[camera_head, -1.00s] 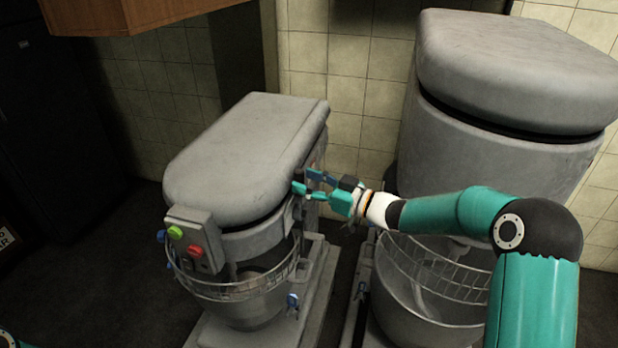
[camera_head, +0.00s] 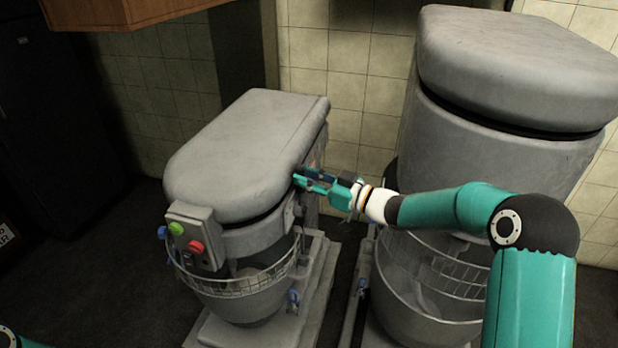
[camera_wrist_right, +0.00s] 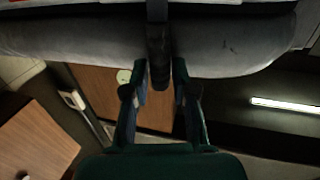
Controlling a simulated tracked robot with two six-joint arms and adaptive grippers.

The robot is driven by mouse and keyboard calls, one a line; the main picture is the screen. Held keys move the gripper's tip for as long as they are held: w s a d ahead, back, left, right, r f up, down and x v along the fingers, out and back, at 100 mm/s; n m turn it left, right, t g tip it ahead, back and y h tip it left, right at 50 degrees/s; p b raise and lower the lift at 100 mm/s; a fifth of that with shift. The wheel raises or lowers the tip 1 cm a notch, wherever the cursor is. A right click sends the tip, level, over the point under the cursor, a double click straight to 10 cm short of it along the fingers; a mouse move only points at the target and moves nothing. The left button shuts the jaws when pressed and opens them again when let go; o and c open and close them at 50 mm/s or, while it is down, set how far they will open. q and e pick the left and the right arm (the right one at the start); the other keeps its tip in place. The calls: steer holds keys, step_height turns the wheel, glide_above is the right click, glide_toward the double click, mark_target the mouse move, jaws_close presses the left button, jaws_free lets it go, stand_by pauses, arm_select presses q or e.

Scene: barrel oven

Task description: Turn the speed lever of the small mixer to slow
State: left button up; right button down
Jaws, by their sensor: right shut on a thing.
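The small mixer (camera_head: 245,150) is the grey machine left of centre in the head view, with a control box on its front. My right gripper (camera_head: 298,178) is at the right side of its head. In the right wrist view, the gripper (camera_wrist_right: 160,85) is shut on a dark upright bar, the speed lever (camera_wrist_right: 158,45), whose tip lies between the fingers. In the head view the fingers hide most of the lever, and its exact setting cannot be read. My left gripper is out of view.
A larger mixer (camera_head: 510,75) with a wire guard and bowl stands close on the right, under my right arm. Dark floor (camera_head: 95,270) is clear on the left.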

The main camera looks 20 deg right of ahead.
mark_target(284, 194)
steer(key=s+a+n+b, duration=0.1)
steer(key=n+b, duration=0.1)
steer(key=b, duration=0.3)
steer(key=s+a+f+n+y+b, duration=0.1)
steer(key=s+n+b, duration=0.1)
steer(key=b, duration=0.3)
steer(key=s+a+f+n+b, duration=0.1)
steer(key=n+b, duration=0.1)
steer(key=b, duration=0.3)
steer(key=shift+s+a+f+t, duration=0.1)
steer(key=shift+s+f+t, duration=0.1)
steer(key=shift+s+t, duration=0.1)
steer(key=shift+s+a+n+y+b, duration=0.15)
steer(key=shift+n+y+b, duration=0.3)
steer(key=shift+b, duration=0.2)
steer(key=c, duration=0.9)
jaws_free()
steer(key=shift+r, duration=0.1)
steer(key=shift+c, duration=0.2)
steer(key=v, duration=1.2)
